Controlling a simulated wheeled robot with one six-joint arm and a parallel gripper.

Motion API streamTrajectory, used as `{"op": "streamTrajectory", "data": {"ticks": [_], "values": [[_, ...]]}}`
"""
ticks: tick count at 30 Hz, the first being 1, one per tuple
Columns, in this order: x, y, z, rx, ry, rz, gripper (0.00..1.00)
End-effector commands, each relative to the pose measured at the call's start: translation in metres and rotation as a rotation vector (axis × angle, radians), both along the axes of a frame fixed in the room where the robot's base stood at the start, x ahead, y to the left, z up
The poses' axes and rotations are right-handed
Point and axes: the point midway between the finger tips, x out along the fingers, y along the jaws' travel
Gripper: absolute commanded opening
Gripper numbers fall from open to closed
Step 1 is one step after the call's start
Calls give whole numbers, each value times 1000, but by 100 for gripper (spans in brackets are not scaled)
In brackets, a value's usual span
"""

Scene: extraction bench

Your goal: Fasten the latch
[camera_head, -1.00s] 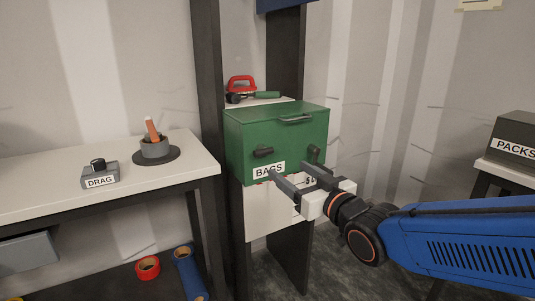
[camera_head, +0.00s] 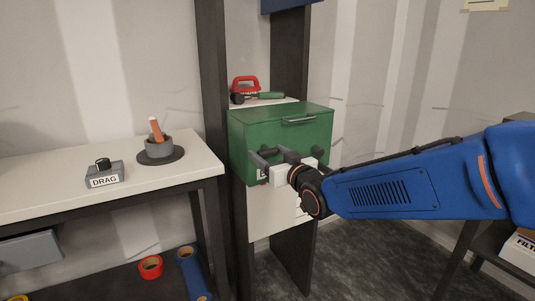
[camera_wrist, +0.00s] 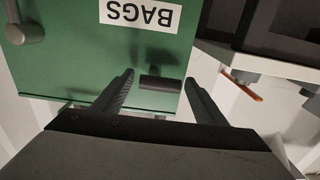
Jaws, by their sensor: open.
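Two dark latches are on the front. The right latch (camera_head: 318,154) also shows at the wrist view's upper left (camera_wrist: 26,30). The left latch (camera_wrist: 160,84) lies between my fingertips in the wrist view. My gripper (camera_head: 268,154) is open at the box's lower left front, a finger on either side of that latch. I cannot tell whether they touch.
A dark post (camera_head: 214,90) stands just left of the box. The left bench (camera_head: 130,188) holds a DRAG block (camera_head: 104,177) and a grey pot (camera_head: 158,147). Another dark bench stands at the right edge.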

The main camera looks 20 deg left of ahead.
Motion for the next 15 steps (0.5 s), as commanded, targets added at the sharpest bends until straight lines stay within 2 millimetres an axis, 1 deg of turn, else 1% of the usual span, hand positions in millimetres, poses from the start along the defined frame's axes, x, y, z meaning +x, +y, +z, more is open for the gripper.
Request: {"op": "streamTrajectory", "data": {"ticks": [4,13,14,15], "values": [[5,6,0,0,0,0,66],[6,7,0,0,0,0,66],[6,7,0,0,0,0,61],[6,7,0,0,0,0,51]]}}
